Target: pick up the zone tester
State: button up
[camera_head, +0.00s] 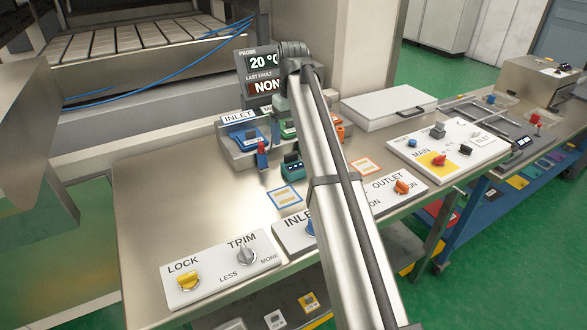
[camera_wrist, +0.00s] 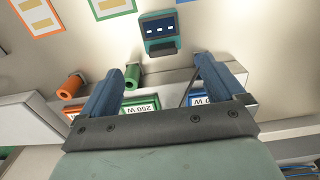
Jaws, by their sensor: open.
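The zone tester appears to be the teal block with a small dark display (camera_head: 292,167). It stands on the steel bench just left of my arm in the head view. In the wrist view the zone tester (camera_wrist: 160,47) is at the top centre, its dark screen showing small white marks. My gripper (camera_wrist: 168,65) is open, with its two blue fingers spread wide and nothing between them. The tester lies beyond the fingertips, apart from them, roughly in line with the gap. In the head view my arm hides most of the gripper.
A grey rack (camera_head: 236,155) with coloured units stands behind the tester. In the wrist view a green cylinder (camera_wrist: 133,76) and an orange cylinder (camera_wrist: 72,86) stick out near the left finger. A blue-framed card (camera_head: 284,197) lies in front. The LOCK/TRIM panel (camera_head: 220,270) is front left.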

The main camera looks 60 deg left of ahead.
aim_at(291, 153)
notch_tip(291, 153, down, 5)
jog(key=shift+s+a+f, duration=0.1)
jog(key=shift+f, duration=1.25)
jog(key=shift+s+a+f, duration=0.1)
jog(key=shift+f, duration=1.25)
jog(key=c, duration=1.2)
